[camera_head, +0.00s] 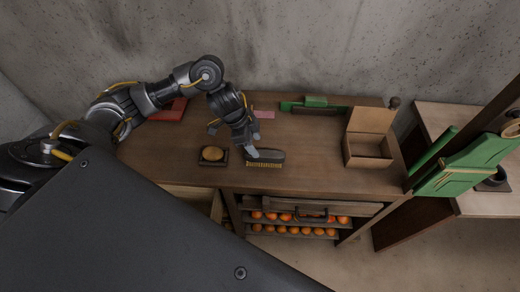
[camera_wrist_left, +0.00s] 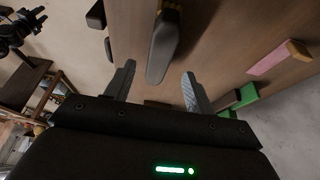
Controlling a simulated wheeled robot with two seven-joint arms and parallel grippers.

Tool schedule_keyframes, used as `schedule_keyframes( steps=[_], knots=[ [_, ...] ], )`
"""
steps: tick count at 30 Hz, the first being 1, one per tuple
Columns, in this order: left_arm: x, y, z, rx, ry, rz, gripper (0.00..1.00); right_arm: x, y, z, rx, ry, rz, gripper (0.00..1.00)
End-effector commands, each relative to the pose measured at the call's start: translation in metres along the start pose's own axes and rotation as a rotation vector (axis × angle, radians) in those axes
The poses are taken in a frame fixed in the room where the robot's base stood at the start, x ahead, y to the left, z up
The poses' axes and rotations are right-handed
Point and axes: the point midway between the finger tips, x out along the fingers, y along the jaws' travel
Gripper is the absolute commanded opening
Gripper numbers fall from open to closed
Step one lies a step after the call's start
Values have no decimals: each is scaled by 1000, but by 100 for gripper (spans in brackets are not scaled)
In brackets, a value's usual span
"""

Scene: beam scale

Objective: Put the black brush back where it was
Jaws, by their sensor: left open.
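The black brush (camera_head: 266,155) lies on the brown wooden table near its front edge, its tan bristles facing the front. My left gripper (camera_head: 250,150) is at the brush's left end, with its fingers pointing down. In the left wrist view the brush (camera_wrist_left: 163,45) appears as a dark rounded body between the two spread fingers of my left gripper (camera_wrist_left: 158,70). Room shows on both sides of it, so the gripper is open and not clamped on it.
A dark tray with a round tan item (camera_head: 213,154) sits left of the brush. An open cardboard box (camera_head: 370,150) stands at the right. A green item (camera_head: 315,104) and a pink strip (camera_head: 264,114) lie behind. Oranges (camera_head: 290,230) fill shelves below.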

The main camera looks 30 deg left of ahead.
Motion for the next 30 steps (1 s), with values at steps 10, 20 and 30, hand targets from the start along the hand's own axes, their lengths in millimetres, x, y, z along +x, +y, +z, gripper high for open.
schedule_keyframes(
  steps=[10, 20, 30],
  knots=[
    [-43, 0, 0, 1, 1, 0, 54, -1, 0, 0, 0, 0, 0, 36],
    [-44, 0, 0, 0, 0, 1, 54, -1, 0, 0, 0, 0, 0, 36],
    [-44, 0, -1, 1, 0, 1, 54, -1, 0, 0, 0, 0, 1, 36]
  ],
)
